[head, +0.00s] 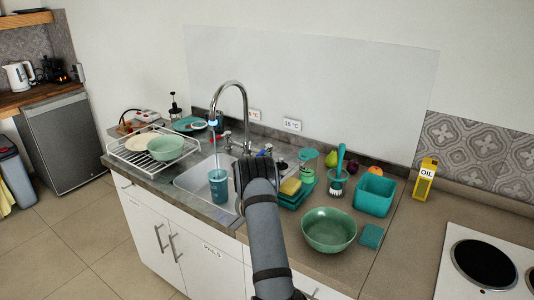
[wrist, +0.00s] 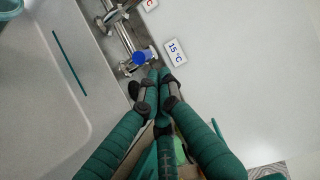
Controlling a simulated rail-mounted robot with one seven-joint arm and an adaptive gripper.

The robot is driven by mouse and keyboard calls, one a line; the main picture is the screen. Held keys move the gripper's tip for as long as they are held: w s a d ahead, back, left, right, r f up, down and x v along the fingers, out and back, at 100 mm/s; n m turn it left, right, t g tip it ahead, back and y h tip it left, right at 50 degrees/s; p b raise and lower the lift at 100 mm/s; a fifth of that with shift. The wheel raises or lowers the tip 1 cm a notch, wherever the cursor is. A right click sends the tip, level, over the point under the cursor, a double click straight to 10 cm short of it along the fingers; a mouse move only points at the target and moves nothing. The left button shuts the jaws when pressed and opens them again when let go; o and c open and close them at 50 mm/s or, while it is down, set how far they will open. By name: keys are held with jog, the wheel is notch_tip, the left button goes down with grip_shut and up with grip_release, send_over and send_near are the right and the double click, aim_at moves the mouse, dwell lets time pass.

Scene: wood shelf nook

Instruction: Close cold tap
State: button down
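The cold tap's blue cap (wrist: 145,56) shows in the wrist view, on a chrome fitting beside the wall label reading 15 °C (wrist: 176,50). My gripper (wrist: 158,78) has its teal fingers brought together, with the tips just below the blue cap; I cannot tell whether they touch it. Nothing shows between the tips. In the head view my gripper (head: 255,163) is over the sink's right side and hides much of the tap area. The chrome faucet (head: 233,84) arches over a blue cup (head: 218,186) in the sink, and a thin pale stream appears to fall into it.
A dish rack (head: 130,158) with bowl and plate stands left of the sink (head: 190,182). The backsplash wall rises close behind the taps.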

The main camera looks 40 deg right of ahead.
aim_at(264, 152)
jog(key=shift+x, duration=1.05)
